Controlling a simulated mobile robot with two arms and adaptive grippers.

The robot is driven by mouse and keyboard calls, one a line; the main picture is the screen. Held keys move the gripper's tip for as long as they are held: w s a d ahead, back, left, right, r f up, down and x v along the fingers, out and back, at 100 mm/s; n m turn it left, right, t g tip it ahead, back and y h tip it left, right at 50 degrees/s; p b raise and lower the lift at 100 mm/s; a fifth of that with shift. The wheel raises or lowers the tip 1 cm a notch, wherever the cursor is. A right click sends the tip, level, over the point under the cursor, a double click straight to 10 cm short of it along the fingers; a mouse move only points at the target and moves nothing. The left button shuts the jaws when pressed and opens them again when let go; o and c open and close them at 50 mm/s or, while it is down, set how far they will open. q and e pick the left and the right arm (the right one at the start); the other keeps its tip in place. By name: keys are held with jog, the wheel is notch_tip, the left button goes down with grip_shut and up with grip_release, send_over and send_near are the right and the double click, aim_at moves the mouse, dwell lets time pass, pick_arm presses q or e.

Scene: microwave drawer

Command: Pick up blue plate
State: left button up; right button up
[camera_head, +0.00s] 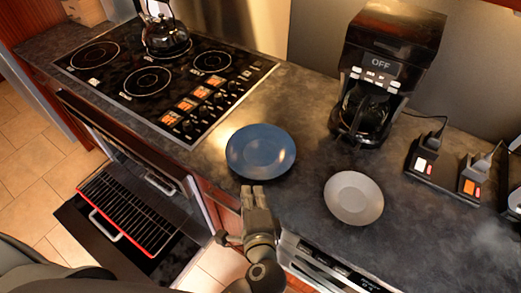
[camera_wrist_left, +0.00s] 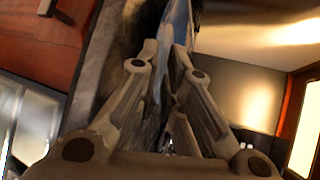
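The blue plate (camera_head: 261,150) lies flat on the dark counter, right of the stovetop. In the left wrist view the blue plate (camera_wrist_left: 176,22) shows nearly edge-on, just beyond the fingertips. My left gripper (camera_head: 253,190) is at the plate's near rim, over the counter's front edge. In the wrist view the fingers of my left gripper (camera_wrist_left: 167,52) stand a little apart with a narrow gap between them. I cannot tell whether they touch the rim. The plate looks level on the counter. My right gripper is not in view.
A pale plate (camera_head: 354,198) lies right of the blue plate. A coffee maker (camera_head: 390,60) stands behind it, with power sockets (camera_head: 440,172) farther right. A kettle (camera_head: 165,35) sits on the stovetop (camera_head: 150,82). The oven door (camera_head: 125,225) hangs open with a rack at lower left.

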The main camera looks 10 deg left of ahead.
aim_at(250, 176)
pick_arm(q)
jog(key=x, duration=0.3)
jog(key=shift+w, duration=0.1)
jog(key=shift+w+a+f+p, duration=0.1)
jog(key=shift+w+a+p, duration=0.05)
jog(key=shift+w+p, duration=0.45)
jog(key=p+x, duration=0.1)
jog(key=x, duration=0.2)
jog(key=shift+f, duration=0.2)
jog(key=shift+w+f, duration=0.2)
jog(key=shift+w, duration=0.1)
jog(key=shift+s, duration=0.1)
grip_shut()
jog(key=shift+r, duration=0.15)
